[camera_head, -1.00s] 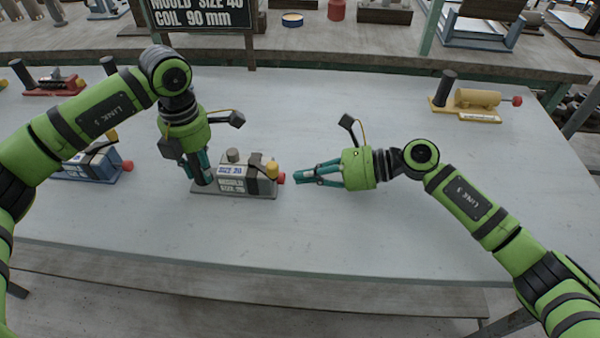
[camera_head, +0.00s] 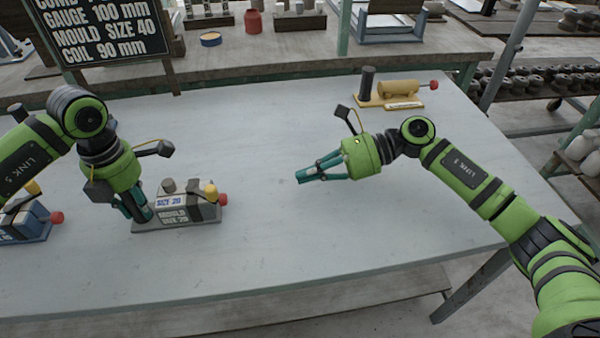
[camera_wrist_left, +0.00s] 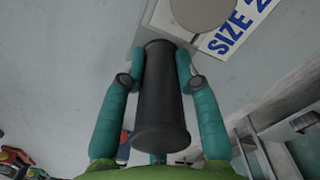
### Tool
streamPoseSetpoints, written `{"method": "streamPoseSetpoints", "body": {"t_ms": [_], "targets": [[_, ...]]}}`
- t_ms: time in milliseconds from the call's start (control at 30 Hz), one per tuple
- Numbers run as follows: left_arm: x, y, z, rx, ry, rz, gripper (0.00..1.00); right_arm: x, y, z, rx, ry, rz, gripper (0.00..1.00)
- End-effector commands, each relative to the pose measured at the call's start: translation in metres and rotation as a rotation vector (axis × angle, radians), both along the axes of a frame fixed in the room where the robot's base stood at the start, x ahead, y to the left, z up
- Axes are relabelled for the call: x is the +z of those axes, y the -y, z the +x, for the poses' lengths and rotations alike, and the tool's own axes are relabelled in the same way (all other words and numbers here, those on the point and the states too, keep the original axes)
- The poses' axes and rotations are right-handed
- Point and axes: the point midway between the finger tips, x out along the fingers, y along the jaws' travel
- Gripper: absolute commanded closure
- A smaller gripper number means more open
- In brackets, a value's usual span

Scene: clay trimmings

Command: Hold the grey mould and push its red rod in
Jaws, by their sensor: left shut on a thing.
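The grey mould (camera_head: 190,214) stands on its base plate on the table, labelled "MOULD SIZE 20". Its red rod end (camera_head: 222,199) shows at the right end, close to the body; how much shaft is out cannot be made out. My left gripper (camera_head: 146,216) is shut on the mould's dark upright handle. In the left wrist view the dark handle (camera_wrist_left: 160,95) stands between the two teal fingers. My right gripper (camera_head: 300,178) has its fingertips together, holds nothing, and points left above the table, well clear to the right of the red rod.
A blue mould (camera_head: 25,223) with a red knob is at the left edge. A yellow mould (camera_head: 398,89) with its red rod out stands at the back right. A sign board (camera_head: 105,35) reads "MOULD SIZE 40". The table's middle and right are clear.

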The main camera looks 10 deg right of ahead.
Motion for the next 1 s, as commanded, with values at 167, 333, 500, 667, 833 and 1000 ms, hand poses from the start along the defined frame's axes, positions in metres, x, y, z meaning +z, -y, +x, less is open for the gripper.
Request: {"method": "streamPoseSetpoints", "body": {"t_ms": [167,333,500,667,833,1000], "targets": [[0.0,0.0,0.0,-0.001,-0.001,-0.001,0.44,0.0,0.0,0.0,0.0,0.0,0.0,1.0],[0.0,0.0,0.0,0.0,0.0,0.0,0.41,0.0,0.0,0.0,0.0,0.0,0.0,1.0],[0.0,0.0,0.0,0.0,0.0,0.0,0.41,0.0,0.0,0.0,0.0,0.0,0.0,1.0],[0.014,0.0,0.001,0.0,0.003,0.0,0.41,0.0,-0.001,0.0,0.0,0.0,0.0,1.0],[0.048,0.0,0.001,0.001,0.006,-0.001,0.41,0.0,-0.001,0.0,0.0,0.0,0.0,1.0],[0.084,0.001,0.001,0.0,0.004,-0.001,0.41,0.0,-0.001,0.0,0.0,0.0,0.0,1.0]]}}
